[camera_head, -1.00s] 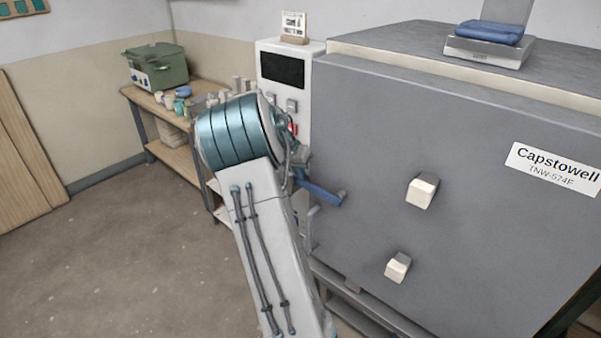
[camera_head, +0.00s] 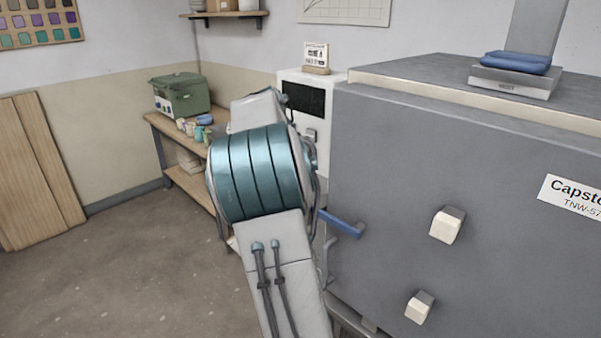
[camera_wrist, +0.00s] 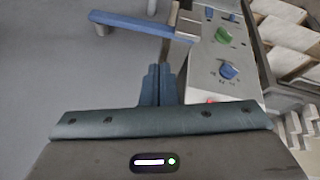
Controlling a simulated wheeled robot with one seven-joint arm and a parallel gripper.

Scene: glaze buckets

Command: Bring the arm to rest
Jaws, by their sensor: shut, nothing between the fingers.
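My gripper (camera_wrist: 158,86) shows in the wrist view with its two blue-grey fingers together and nothing between them. It points towards the kiln's blue handle (camera_wrist: 145,25) and a control panel (camera_wrist: 222,60) with a green and a blue knob, apart from both as far as I can tell. In the head view my arm (camera_head: 255,175) rises in the middle of the picture, bent at a teal joint. My gripper is hidden behind it there.
The large grey kiln (camera_head: 390,180) with the blue handle (camera_head: 343,222) stands close to the right of my arm. A wooden bench (camera_head: 190,185) with a green box (camera_head: 180,95) and several small pots is behind on the left. The floor (camera_head: 130,270) at left is clear.

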